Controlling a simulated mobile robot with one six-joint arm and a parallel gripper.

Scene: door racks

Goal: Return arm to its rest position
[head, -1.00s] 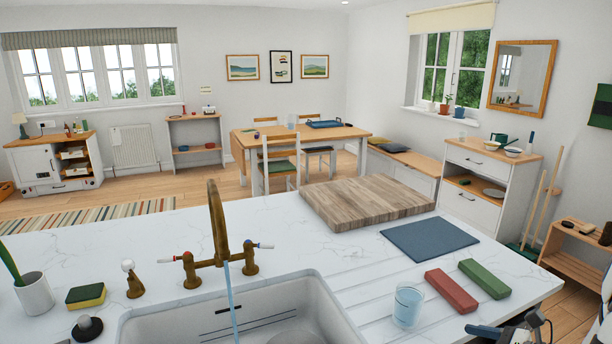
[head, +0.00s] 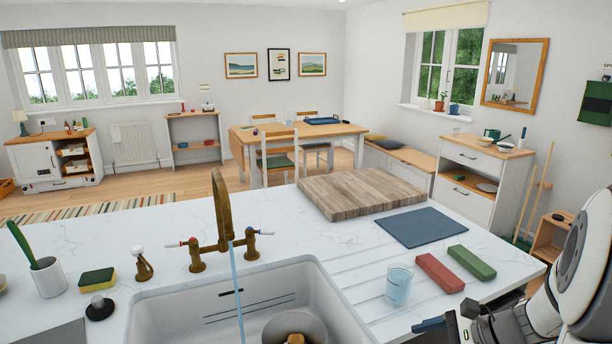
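My gripper (head: 452,326) is at the lower right of the head view, low beside the right end of the counter. A dark blue piece shows at its left end. The picture's bottom edge cuts it off, so I cannot tell whether it is open or shut, or whether it holds anything. My white arm links (head: 590,262) rise along the right edge, bent upward.
A glass (head: 398,285), a red block (head: 440,273) and a green block (head: 472,262) stand on the counter (head: 345,232) near my gripper. Water runs from the brass tap (head: 224,205) into the sink (head: 172,312). A wooden board (head: 360,190) lies farther back.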

